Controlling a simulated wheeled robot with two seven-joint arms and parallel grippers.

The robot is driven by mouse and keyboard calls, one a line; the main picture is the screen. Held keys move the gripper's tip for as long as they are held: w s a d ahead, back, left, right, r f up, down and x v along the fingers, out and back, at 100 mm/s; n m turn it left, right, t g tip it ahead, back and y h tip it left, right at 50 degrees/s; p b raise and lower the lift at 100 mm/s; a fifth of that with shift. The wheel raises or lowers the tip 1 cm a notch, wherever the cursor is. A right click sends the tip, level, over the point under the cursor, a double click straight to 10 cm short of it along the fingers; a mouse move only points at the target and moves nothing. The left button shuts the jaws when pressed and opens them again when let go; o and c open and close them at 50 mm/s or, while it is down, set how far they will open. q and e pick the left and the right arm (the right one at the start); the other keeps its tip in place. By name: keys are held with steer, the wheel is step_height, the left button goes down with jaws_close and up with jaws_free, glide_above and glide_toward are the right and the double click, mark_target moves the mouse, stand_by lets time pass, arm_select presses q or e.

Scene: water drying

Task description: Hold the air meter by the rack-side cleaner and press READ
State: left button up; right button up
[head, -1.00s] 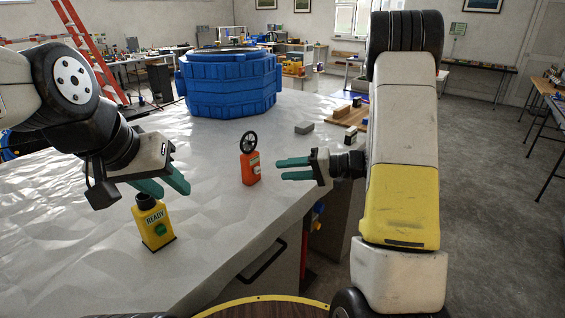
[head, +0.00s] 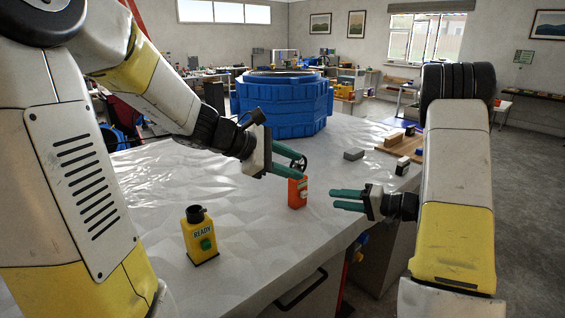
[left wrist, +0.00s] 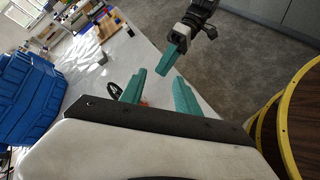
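The orange air meter (head: 297,193), with a black wheel on top, stands upright on the pale tabletop. My left gripper (head: 300,166) is open, its teal fingers beside the meter's top and partly covering the wheel. In the left wrist view the wheel (left wrist: 113,90) shows beside one finger of the left gripper (left wrist: 160,85); most of the meter is hidden. I cannot tell whether they touch. My right gripper (head: 335,200) is open and empty, just right of the meter.
A large blue ribbed tub (head: 285,108) stands at the back of the table. A grey block (head: 354,154) and a wooden board (head: 395,148) with small items lie to the right. The table's front edge runs close by the meter. The tabletop between the yellow device and the meter is clear.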

mark_target(306, 162)
arm_select(q)
steer(key=w+a+f+n+t, duration=0.1)
steer(key=w+n, duration=0.2)
steer(key=w, duration=0.1)
steer(key=w+a+f+n+t, duration=0.1)
steer(key=w+f+n, duration=0.1)
steer(key=w+n, duration=0.2)
steer(key=w+a+f+n+t, duration=0.1)
steer(key=w+f+n, duration=0.1)
steer(key=w+n, duration=0.2)
steer(key=shift+w+a+f+t, duration=0.15)
steer(key=shift+w+f+t, duration=0.1)
steer(key=shift+w+t, duration=0.15)
steer(key=shift+w+f, duration=0.15)
steer(key=shift+w, duration=0.1)
steer(key=shift+x, duration=3.65)
jaws_close()
arm_select(e)
jaws_close()
